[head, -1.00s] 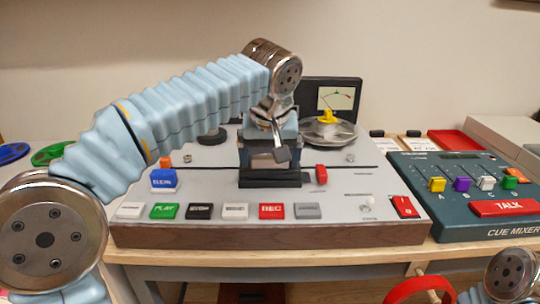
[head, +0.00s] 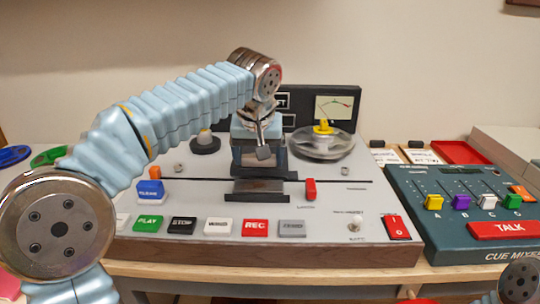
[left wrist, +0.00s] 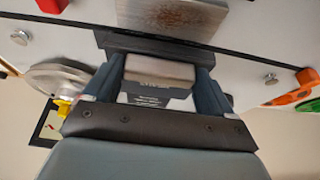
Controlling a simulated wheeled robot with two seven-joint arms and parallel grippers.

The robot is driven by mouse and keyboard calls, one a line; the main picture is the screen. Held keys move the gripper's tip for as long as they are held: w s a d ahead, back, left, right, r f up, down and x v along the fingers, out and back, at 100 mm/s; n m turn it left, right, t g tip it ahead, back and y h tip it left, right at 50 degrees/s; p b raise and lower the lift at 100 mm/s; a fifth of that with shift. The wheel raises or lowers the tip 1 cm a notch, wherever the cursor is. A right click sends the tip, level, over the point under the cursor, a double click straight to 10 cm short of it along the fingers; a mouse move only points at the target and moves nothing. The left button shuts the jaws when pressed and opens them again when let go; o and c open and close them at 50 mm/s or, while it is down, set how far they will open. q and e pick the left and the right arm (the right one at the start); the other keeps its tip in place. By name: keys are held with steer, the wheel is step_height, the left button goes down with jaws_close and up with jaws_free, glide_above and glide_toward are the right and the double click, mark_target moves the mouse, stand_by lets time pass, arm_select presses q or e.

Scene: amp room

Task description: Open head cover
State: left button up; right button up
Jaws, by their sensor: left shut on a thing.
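The head cover, a dark block with a grey face, is at the middle of the tape machine (head: 330,210) in the head view. My left gripper (head: 260,158) is over it, partly hiding it. In the left wrist view, the gripper's two dark fingers (left wrist: 155,85) are shut on a grey piece of the head cover (left wrist: 158,70) between them. A metallic plate in a dark frame, the head block (left wrist: 175,15), lies just past the fingertips. It shows in the head view as a low dark base (head: 257,190) in front of the gripper. The cover's exact tilt is hard to tell. My right gripper is out of view.
A row of labelled buttons, with green PLAY (head: 148,223) and red REC (head: 255,228), runs along the machine's front. A reel with a yellow hub (head: 323,142) stands behind right, a blue button (head: 150,190) left. The cue mixer (head: 465,215) stands to the right.

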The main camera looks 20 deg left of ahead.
arm_select(q)
steer(key=w, duration=0.2)
steer(key=w+a, duration=0.1)
steer(key=w, duration=0.2)
steer(key=shift+w+a+r+p, duration=0.1)
steer(key=shift+w+a+p, duration=0.25)
steer(key=shift+w+p, duration=0.05)
steer(key=o, duration=1.3)
steer(key=shift+s, duration=0.1)
steer(key=v, duration=1.3)
steer(key=shift+s+d+r, duration=0.1)
steer(key=shift+s+r, duration=0.1)
steer(key=shift+r, duration=0.1)
